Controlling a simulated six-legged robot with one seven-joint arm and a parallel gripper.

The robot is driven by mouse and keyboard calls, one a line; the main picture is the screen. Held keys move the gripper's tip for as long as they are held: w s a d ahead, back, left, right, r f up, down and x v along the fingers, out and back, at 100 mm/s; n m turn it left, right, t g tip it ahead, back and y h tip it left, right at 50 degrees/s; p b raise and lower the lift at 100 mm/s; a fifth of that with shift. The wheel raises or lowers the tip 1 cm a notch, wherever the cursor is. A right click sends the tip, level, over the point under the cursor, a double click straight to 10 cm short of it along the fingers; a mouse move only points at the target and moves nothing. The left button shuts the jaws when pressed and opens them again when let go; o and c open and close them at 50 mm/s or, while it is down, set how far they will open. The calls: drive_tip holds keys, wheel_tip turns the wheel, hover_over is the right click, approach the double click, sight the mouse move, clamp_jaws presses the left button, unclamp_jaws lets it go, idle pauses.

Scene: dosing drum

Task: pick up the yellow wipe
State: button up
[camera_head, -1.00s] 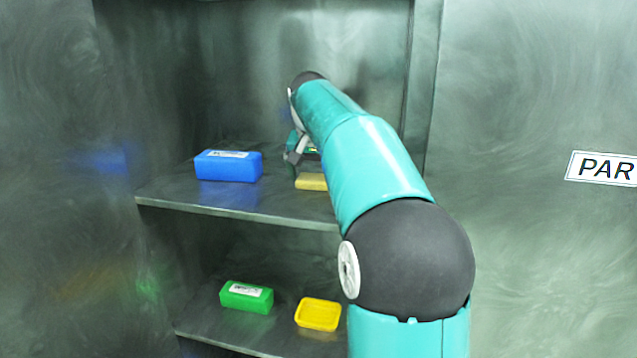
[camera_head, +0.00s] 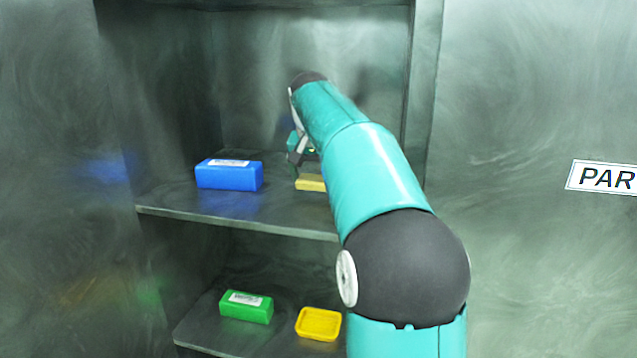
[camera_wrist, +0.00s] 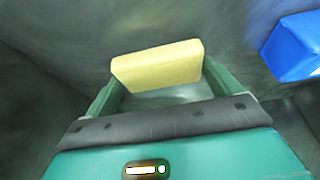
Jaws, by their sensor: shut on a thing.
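The yellow wipe (camera_wrist: 157,66) is a pale yellow block, seen between the fingers of my gripper (camera_wrist: 160,82) in the wrist view. My gripper is shut on it, with one green finger at each end. In the head view the yellow wipe (camera_head: 311,183) shows on or just above the upper shelf, partly hidden behind my arm. I cannot tell whether it touches the shelf. My gripper (camera_head: 300,160) is mostly hidden there by my arm.
A blue box (camera_head: 229,175) stands on the upper shelf (camera_head: 240,222), left of the wipe; it also shows in the wrist view (camera_wrist: 296,48). A green box (camera_head: 246,307) and a yellow tray (camera_head: 318,324) are on the lower shelf (camera_head: 215,338). Cabinet walls enclose both sides.

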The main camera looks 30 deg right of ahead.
drive_tip(key=s+a+r, duration=0.6)
drive_tip(key=a+r, duration=0.5)
drive_tip(key=a, duration=0.1)
drive_tip(key=shift+s+a, duration=0.15)
drive_tip(key=shift+a, duration=0.1)
drive_tip(key=shift+o, duration=1)
drive_tip(key=shift+s, duration=0.1)
drive_tip(key=shift+c, duration=0.7)
